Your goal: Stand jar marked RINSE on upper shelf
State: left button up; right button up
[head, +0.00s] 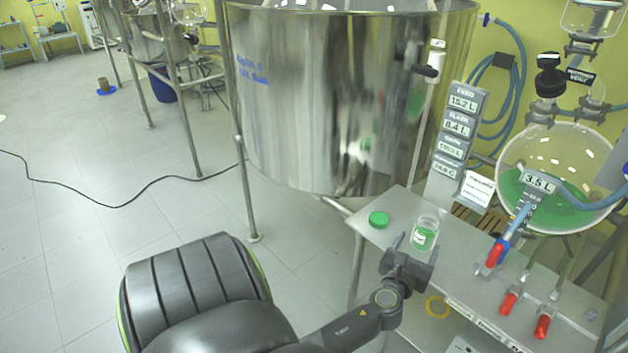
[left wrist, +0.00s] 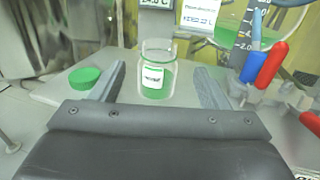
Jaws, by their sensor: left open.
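A clear glass jar (head: 425,233) with a white label and green contents stands upright and uncapped on a grey metal shelf (head: 462,262). The label's writing is too small to read. A green lid (head: 378,219) lies on the shelf to the jar's left. My left gripper (head: 409,250) is open, with its fingers pointing at the jar. In the left wrist view the jar (left wrist: 157,72) stands between and beyond the fingertips, and the green lid (left wrist: 84,77) lies outside the left finger. My right gripper is not in view.
Red-handled valves (head: 495,254) and a round glass vessel (head: 556,165) with green liquid are right of the jar. A display column (head: 456,140) stands behind it. A large steel tank (head: 340,100) rises behind left.

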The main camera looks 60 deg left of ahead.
pick_arm(q)
jog(key=s+d+f+n+g+h, duration=0.1)
jog(key=s+f+n+g+h, duration=0.1)
jog(key=s+f+n, duration=0.4)
jog(key=s+d+f+n+g+h, duration=0.2)
jog(key=s+f+n, duration=0.1)
jog(key=f+n, duration=0.65)
jog(key=s+d+f+n+g+h, duration=0.15)
jog(key=s+f+n, duration=0.35)
jog(key=f, duration=0.5)
jog(key=s+f+n+g, duration=0.3)
jog(key=s+f, duration=0.4)
jog(key=s, duration=0.4)
jog(key=s+d+f+n+g+h, duration=0.1)
jog(key=s+f+n+g, duration=0.2)
jog(key=s+f, duration=0.3)
jog(key=s+d+f+n+g, duration=0.1)
jog(key=s+f+n+g, duration=0.2)
jog(key=s+f, duration=0.4)
jog(key=s+n, duration=0.1)
jog(key=s, duration=0.7)
jog(key=shift+s+f+n+h, duration=0.3)
jog(key=shift+n+h, duration=0.05)
